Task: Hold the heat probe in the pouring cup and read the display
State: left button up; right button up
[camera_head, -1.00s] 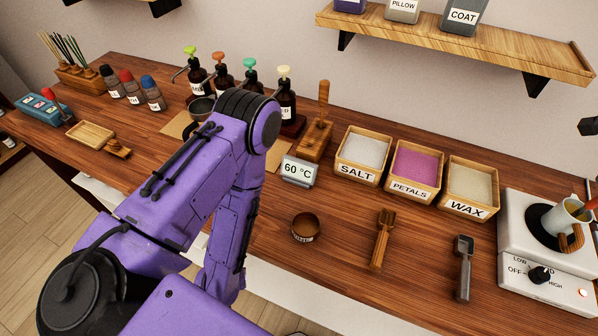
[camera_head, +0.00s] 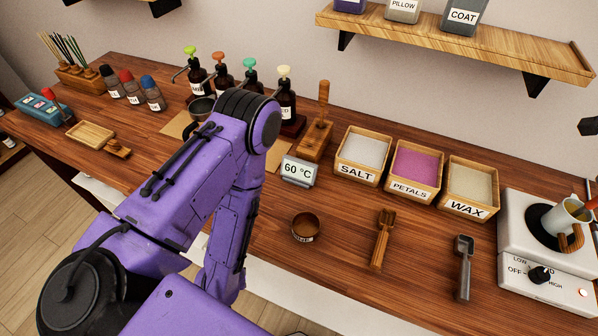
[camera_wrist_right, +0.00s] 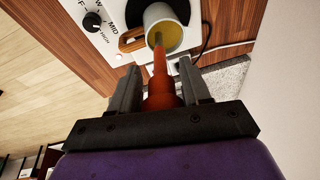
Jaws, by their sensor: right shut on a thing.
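The pouring cup (camera_head: 561,219), white with a wooden handle, stands on the hot plate's dark disc at the right edge of the head view. In the right wrist view the cup (camera_wrist_right: 166,26) holds yellowish liquid. The heat probe (camera_wrist_right: 161,92) has an orange-red handle, and its thin shaft reaches into the cup; its tip is hidden. A bit of the probe (camera_head: 592,203) shows in the head view. My right gripper (camera_wrist_right: 159,74) is shut on the probe handle. The small display (camera_head: 298,171) reads 60 °C. My left arm shows, but its gripper does not.
The white hot plate (camera_head: 513,238) has a dark knob (camera_head: 540,274) and a glowing lamp. Boxes of salt (camera_head: 357,171), petals (camera_head: 411,184) and wax (camera_head: 462,208) stand left of it.

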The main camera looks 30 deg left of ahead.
jog(key=p+v, duration=0.2)
jog(key=p, duration=0.1)
jog(key=d+p+v, duration=0.1)
jog(key=p+v, duration=0.1)
jog(key=v, duration=0.1)
jog(key=shift+r+p, duration=0.35)
jog(key=shift+p, duration=0.05)
jog(key=shift+s+r+p, duration=0.15)
jog(key=shift+r+p, duration=0.6)
jog(key=shift+r, duration=0.2)
jog(key=shift+f, duration=0.1)
